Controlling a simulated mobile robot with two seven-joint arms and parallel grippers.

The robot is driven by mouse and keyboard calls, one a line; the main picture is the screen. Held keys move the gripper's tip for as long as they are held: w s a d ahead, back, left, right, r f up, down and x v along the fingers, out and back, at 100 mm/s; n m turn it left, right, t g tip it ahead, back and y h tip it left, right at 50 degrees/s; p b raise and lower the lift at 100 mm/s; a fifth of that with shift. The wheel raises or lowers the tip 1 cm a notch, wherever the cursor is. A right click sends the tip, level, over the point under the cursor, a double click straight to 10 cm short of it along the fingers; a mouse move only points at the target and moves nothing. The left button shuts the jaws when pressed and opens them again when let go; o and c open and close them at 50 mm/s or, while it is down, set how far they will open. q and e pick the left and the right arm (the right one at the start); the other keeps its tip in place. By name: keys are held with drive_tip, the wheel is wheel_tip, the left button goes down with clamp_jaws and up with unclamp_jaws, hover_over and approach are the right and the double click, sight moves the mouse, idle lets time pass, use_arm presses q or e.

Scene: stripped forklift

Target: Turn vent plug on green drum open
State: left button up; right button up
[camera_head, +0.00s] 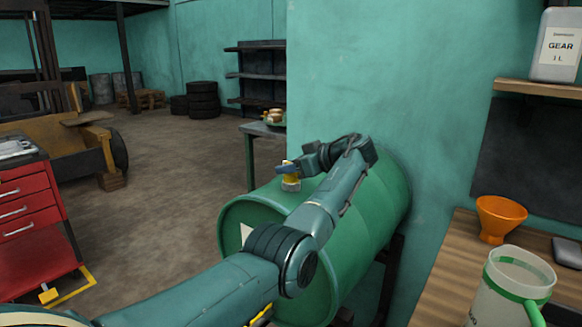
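The green drum (375,214) lies on its side on a dark stand against the teal wall. On its top stands a small fitting with a yellow upper part and a grey base, which I take to be the vent plug (290,185). My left arm reaches over the drum from the lower left, and my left gripper (288,170) is at the plug's yellow upper part. The gripper overlaps the plug, so I cannot tell whether its fingers are closed on it or only beside it. My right gripper is out of view.
A wooden bench at the right holds an orange funnel (500,217) and a measuring jug (510,287). A gear oil bottle (556,45) stands on a shelf above. A small table (262,131) is behind the drum. A red tool cabinet (32,215) is at the left, with open floor between.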

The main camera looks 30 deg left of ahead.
use_arm(q)
drive_tip(key=v, duration=1.3)
drive_tip(key=shift+b, duration=0.45)
drive_tip(key=shift+d+f, duration=0.1)
